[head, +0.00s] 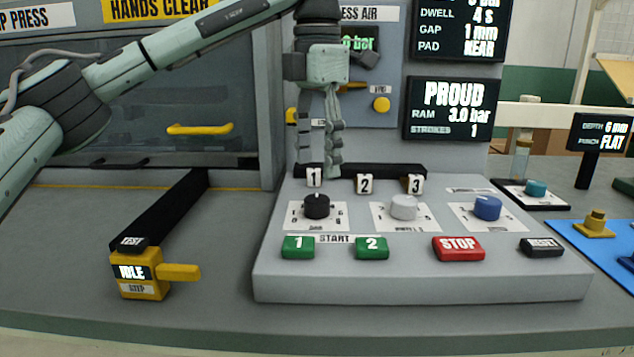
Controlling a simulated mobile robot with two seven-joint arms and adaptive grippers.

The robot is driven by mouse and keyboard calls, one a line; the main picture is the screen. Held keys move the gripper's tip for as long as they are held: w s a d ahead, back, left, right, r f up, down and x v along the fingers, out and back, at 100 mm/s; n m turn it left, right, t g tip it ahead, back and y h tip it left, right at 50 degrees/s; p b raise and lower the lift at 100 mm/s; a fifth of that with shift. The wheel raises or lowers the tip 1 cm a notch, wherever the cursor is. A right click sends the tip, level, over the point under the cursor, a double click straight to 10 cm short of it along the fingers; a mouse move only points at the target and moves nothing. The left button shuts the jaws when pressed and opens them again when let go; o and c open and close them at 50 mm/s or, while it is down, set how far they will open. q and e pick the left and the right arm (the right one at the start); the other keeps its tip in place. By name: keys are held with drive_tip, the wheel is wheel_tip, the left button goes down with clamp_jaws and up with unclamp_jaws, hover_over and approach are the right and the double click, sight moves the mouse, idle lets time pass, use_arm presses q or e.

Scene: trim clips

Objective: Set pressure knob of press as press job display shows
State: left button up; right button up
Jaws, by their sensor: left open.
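My left gripper (320,168) hangs fingers down above the back left of the grey press console (420,287). It is open and empty, with its fingertips by the tag marked 1. The console carries a black knob (316,206), a white knob (403,207) and a blue knob (487,208); their labels are too small to read. The lower display (452,108) reads PROUD, ram 3.0 bar, strokes 1. An air panel (385,102) behind my gripper has a partly hidden bar readout.
Green buttons 1 (298,246) and 2 (371,247), a red STOP button (458,248) and a dark button (541,246) line the console front. A yellow TEST/IDLE/STEP switch box (140,285) stands left. The grey table between box and console is clear.

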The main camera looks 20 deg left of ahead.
sight(317, 198)
use_arm(q)
wheel_tip(317, 198, up, 6)
drive_tip(key=shift+f, duration=0.25)
idle(0.4)
